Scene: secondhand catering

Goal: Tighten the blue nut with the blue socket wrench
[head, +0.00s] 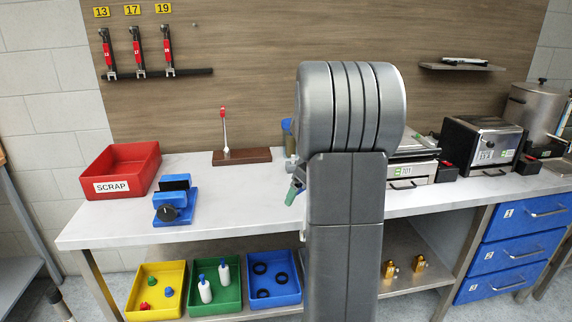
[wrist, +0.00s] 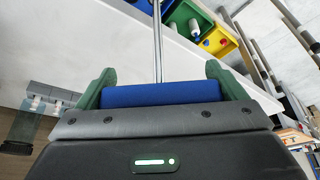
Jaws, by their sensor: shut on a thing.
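My gripper (wrist: 158,88) is shut on a blue grip (wrist: 160,96) that lies across between its two green fingers. A thin metal shaft runs from the grip up the wrist view; this looks like the blue socket wrench, but its far end is out of view. In the head view my arm hides most of the gripper; only a green finger (head: 295,190) shows at its left edge, above the counter's front. A blue piece (head: 287,125) also shows beside my arm; I cannot tell what it is. I cannot make out a blue nut.
The counter (head: 245,190) carries a red scrap bin (head: 118,170), a blue fixture with a black knob (head: 176,203) and a wooden base (head: 242,157) with an upright red-tipped rod. A toaster-like appliance (head: 484,145) stands right. Yellow (head: 134,300), green and blue bins sit below.

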